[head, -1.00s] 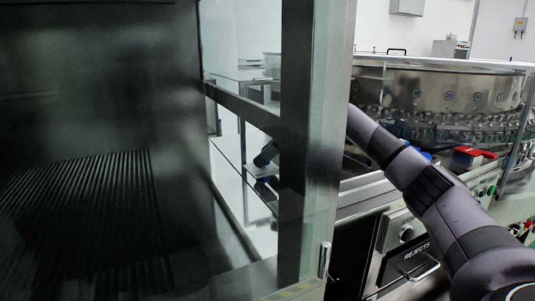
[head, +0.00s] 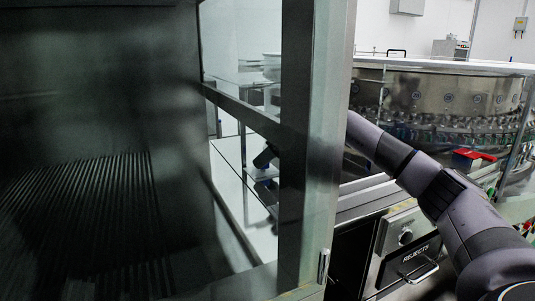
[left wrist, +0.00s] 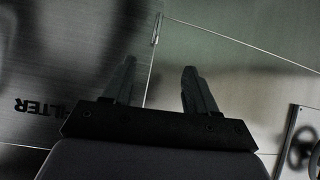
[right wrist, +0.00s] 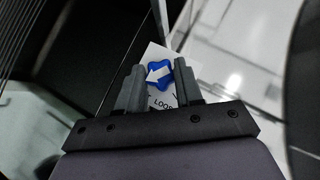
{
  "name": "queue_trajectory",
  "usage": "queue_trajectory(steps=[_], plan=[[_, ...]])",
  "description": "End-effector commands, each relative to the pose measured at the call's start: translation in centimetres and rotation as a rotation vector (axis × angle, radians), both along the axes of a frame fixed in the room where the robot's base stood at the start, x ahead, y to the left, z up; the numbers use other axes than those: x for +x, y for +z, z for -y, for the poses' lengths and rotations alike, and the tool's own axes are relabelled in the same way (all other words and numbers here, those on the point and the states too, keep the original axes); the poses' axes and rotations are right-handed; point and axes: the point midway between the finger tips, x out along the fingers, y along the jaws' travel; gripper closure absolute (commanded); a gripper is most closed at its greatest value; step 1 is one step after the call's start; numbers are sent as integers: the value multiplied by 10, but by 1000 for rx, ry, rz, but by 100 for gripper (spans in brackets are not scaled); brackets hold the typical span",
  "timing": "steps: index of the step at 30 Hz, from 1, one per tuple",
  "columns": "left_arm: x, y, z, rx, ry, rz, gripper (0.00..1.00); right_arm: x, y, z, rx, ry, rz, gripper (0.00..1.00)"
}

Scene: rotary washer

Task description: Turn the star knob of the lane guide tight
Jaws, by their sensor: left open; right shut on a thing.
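The star knob (right wrist: 158,76) is blue with a white arrow on top and shows between the fingertips in the right wrist view. My right gripper (right wrist: 161,78) is shut on it, a finger on each side. A white label plate (right wrist: 162,103) with partly covered lettering, which seems to read "LOOSE", lies under the knob. In the head view my right arm passes behind the door post, and a dark shape through the glass seems to be its wrist end. My left gripper (left wrist: 159,72) is open and empty before a metal panel. The lane guide itself is not clear.
A glass-paned door with a metal post (head: 322,130) stands between the head camera and the right arm's end. To the right are the round washer (head: 450,92) full of bottles and a "REJECTS" drawer (head: 408,262). An upside-down "FILTER" marking (left wrist: 45,107) is near the left gripper.

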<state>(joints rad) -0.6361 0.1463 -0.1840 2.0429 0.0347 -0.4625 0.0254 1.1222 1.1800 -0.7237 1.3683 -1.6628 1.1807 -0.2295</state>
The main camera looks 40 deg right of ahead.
Motion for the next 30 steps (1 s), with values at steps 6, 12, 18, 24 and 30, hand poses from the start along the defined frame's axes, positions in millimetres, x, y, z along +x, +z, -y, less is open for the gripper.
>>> queue_trajectory(steps=[6, 12, 18, 24, 30], plan=[[0, 10, 0, 1, -1, 1, 43, -1, 2, -3, -4, -164, 2, 95], [0, 12, -1, 3, -2, 1, 43, 0, 1, -4, -2, -290, 3, 95], [0, 12, -2, 7, -5, 1, 43, 0, 1, -5, 0, -370, 2, 95], [0, 12, -2, 9, -7, 1, 43, 0, 1, -5, 1, -404, 2, 95], [0, 12, -2, 8, -6, 1, 43, 0, 1, -5, 1, -409, 2, 95]])
